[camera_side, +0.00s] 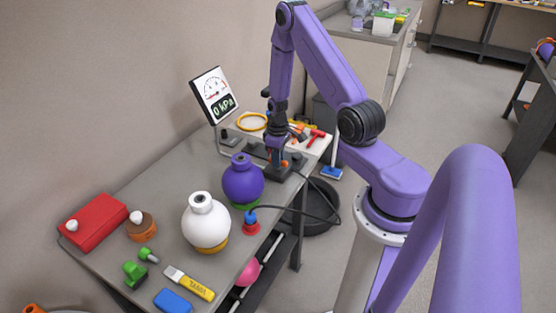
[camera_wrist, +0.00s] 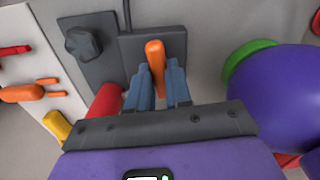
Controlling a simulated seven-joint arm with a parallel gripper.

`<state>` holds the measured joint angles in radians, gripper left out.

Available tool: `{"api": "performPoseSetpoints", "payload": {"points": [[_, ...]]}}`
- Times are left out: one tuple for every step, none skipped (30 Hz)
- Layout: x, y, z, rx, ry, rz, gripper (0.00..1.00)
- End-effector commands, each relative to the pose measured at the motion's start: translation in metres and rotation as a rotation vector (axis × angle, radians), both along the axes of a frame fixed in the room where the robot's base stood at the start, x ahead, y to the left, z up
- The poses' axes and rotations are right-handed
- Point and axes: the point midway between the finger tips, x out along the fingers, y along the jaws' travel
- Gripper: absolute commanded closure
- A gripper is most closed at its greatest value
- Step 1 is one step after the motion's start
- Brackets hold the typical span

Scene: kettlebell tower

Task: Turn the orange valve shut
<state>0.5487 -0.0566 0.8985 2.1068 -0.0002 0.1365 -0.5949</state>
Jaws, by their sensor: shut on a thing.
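The orange valve handle (camera_wrist: 154,52) stands on a dark grey block (camera_wrist: 137,49) in the wrist view. My gripper (camera_wrist: 158,76) is shut on the handle, with one finger on each side of it. In the side view my gripper (camera_side: 277,157) points down at the dark valve base (camera_side: 280,172) near the table's right edge. Only a little orange shows there, and the fingers hide most of the handle. A gauge panel (camera_side: 214,95) behind reads 0 kPa.
A purple kettlebell (camera_side: 243,182) with a green base stands close by, also right of my gripper in the wrist view (camera_wrist: 280,95). A dark knob (camera_wrist: 82,45) sits left of the valve. A white kettlebell (camera_side: 205,222) stands nearer the front.

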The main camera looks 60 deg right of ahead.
Motion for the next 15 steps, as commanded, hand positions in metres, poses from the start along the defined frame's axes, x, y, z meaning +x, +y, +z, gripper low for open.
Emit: {"api": "performPoseSetpoints", "payload": {"points": [[0.0,-0.0005,0.0005,0.0,-0.001,-0.038,0.78],[0.0,-0.0006,0.0005,0.0,-0.001,-0.033,0.68],[0.0,-0.0006,0.0005,0.0,-0.001,-0.03,0.62],[0.0,-0.0005,0.0004,0.0,-0.001,-0.029,0.62],[0.0,-0.0005,0.0004,0.0,-0.001,-0.029,0.62],[-0.0001,-0.0004,0.0004,0.0,0.0,-0.028,0.62],[-0.0001,-0.0004,0.0003,0.0,0.0,-0.028,0.62],[-0.0001,-0.0003,0.0003,0.0,0.0,-0.027,0.62],[-0.0001,-0.0003,0.0003,0.0,0.0,-0.027,0.62],[-0.0001,-0.0003,0.0003,0.0,0.0,-0.027,0.62],[0.0,-0.0003,0.0006,0.0,0.0,-0.026,0.62],[0.0002,-0.0004,0.0019,-0.001,-0.001,-0.026,0.62],[0.0005,-0.0005,0.0036,-0.001,-0.002,-0.026,0.62],[0.0007,-0.0005,0.0058,-0.002,-0.002,-0.026,0.62],[0.0007,-0.0006,0.0094,-0.002,-0.003,-0.025,0.62]]}}
